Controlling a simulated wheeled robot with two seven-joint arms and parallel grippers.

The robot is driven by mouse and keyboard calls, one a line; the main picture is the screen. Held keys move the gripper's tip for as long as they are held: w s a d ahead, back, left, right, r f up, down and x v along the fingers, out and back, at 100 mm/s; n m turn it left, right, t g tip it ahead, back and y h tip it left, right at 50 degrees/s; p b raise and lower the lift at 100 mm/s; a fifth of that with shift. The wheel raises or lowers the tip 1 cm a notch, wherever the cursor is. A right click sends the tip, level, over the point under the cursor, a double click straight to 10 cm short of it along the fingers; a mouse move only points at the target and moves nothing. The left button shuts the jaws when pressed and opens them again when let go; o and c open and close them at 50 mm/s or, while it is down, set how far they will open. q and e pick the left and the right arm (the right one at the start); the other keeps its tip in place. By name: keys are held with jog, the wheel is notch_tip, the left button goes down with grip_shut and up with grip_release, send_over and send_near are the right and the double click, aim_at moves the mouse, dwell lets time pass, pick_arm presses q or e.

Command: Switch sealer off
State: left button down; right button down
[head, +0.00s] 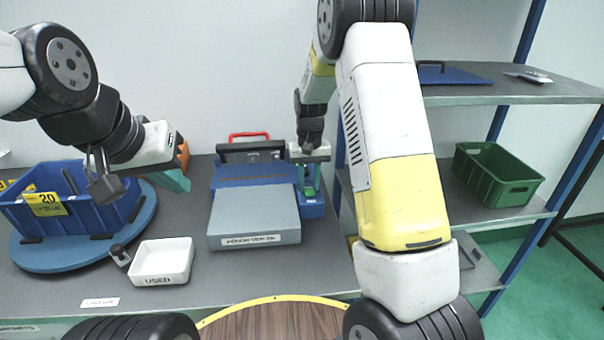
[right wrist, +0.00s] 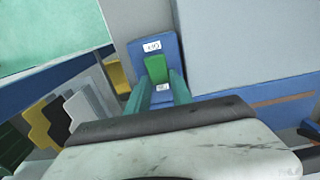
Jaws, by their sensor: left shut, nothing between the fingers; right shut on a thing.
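The sealer (head: 254,216) is a grey and blue machine on the bench, with a black bar and red handle at its back. On its right side is a blue switch box (right wrist: 142,48) with a small label and a green switch (right wrist: 156,69). My right gripper (head: 309,180) is over this box, its teal fingers (right wrist: 162,90) shut on the green switch. The fingers partly hide the switch's near end, and its on or off position cannot be told. My left gripper (head: 174,181) is shut and empty, above the bench left of the sealer.
A blue crate (head: 103,219) marked 20 stands on a round blue platform (head: 46,259). A white tray (head: 163,277) marked USED is left of the sealer. A shelf rack on the right holds a green crate (head: 516,190). A round wooden surface (head: 272,322) is at the front.

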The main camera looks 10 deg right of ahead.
aim_at(311, 194)
jog(key=shift+s+r+t, duration=0.1)
jog(key=shift+s+t, duration=0.15)
jog(key=shift+t, duration=0.7)
jog(key=shift+s+r+t, duration=0.1)
jog(key=shift+s+t, duration=0.15)
jog(key=shift+t, duration=0.7)
jog(key=c, duration=1.1)
grip_release()
jog(key=v, duration=0.7)
jog(key=shift+s+r, duration=0.1)
jog(key=shift+r, duration=0.25)
